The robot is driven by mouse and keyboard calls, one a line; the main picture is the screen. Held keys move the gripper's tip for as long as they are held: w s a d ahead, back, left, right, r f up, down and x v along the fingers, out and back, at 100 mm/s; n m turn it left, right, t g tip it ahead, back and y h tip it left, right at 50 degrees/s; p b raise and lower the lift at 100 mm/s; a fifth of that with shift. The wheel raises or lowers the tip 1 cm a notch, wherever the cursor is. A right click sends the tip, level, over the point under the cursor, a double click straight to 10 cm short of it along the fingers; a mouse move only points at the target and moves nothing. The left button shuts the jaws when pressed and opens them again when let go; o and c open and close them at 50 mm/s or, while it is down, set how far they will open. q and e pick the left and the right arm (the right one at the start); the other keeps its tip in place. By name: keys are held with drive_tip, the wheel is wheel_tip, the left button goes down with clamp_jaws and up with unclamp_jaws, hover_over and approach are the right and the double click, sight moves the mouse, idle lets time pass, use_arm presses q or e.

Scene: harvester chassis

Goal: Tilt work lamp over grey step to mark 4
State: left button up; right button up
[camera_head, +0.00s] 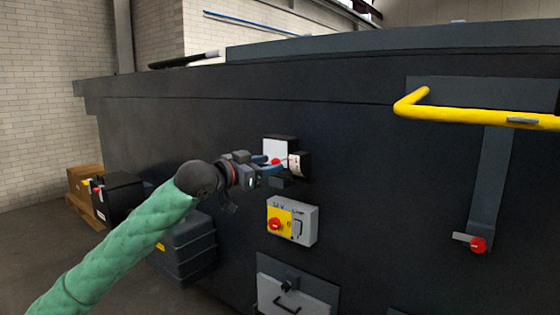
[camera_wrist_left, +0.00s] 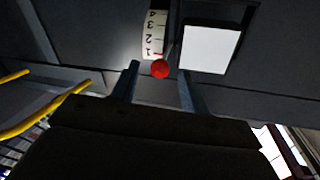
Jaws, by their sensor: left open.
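The work lamp (camera_head: 280,146) has a white face in a dark housing on the dark chassis wall. It also shows in the left wrist view (camera_wrist_left: 210,47). Beside it is a pale scale (camera_head: 294,165) with marks 1 to 4, clear in the left wrist view (camera_wrist_left: 154,33). A red ball knob (camera_wrist_left: 160,69) on a thin rod stands near mark 1. My left gripper (camera_head: 272,166) is open in front of the lamp. In the left wrist view its fingers (camera_wrist_left: 157,83) stand either side of the knob, apart from it.
Below the lamp is a grey switch box (camera_head: 306,225) with a red knob on yellow. Lower is a grey panel (camera_head: 285,296) with a black handle. A yellow rail (camera_head: 470,115) juts out at right, above a red-ended lever (camera_head: 478,245).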

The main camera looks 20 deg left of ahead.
sight(281, 161)
use_arm(q)
drive_tip(key=p+x, duration=0.1)
drive_tip(key=x, duration=0.2)
drive_tip(key=shift+w+d+r, duration=0.1)
drive_tip(key=shift+w+d, duration=0.1)
drive_tip(key=shift+w, duration=0.05)
drive_tip(key=shift+x, duration=0.8)
use_arm(e)
drive_tip(key=shift+w+d+f, duration=0.1)
drive_tip(key=shift+d+f, duration=0.25)
drive_tip(key=shift+d, duration=0.15)
use_arm(q)
clamp_jaws()
